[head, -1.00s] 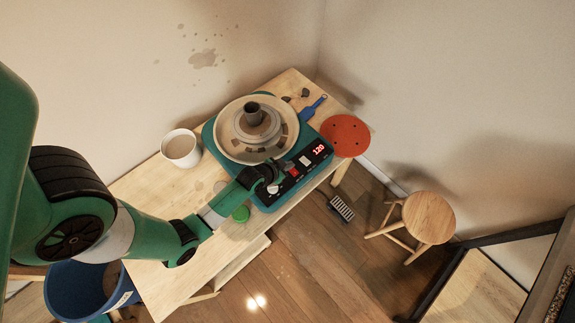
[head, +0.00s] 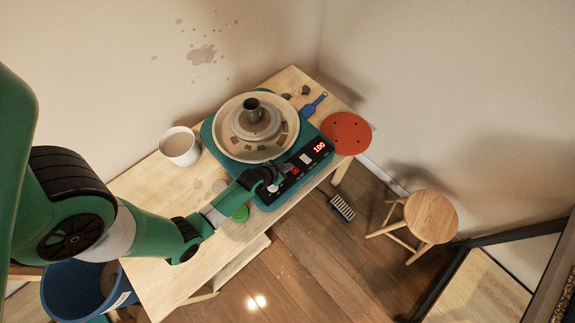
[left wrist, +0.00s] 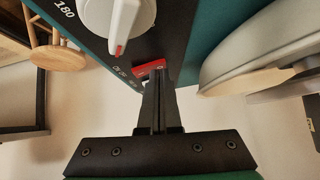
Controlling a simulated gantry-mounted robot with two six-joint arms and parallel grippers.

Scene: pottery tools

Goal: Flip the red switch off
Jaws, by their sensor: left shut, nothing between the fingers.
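The red switch (head: 295,171) is a small rocker on the black control panel of the teal pottery wheel. In the left wrist view, the red switch (left wrist: 152,67) lies right at the tips of my left gripper (left wrist: 157,78). The fingers are shut and empty and cover part of the switch; I cannot tell whether they touch it. In the head view, my left gripper (head: 284,169) is low over the panel, close beside the switch. The switch's on or off side is not clear. The panel's red display (head: 319,147) is lit and reads 100. My right gripper is out of view.
A white knob (left wrist: 115,25) is close to the fingers. The round wheel basin (head: 226,140) stands behind the panel.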

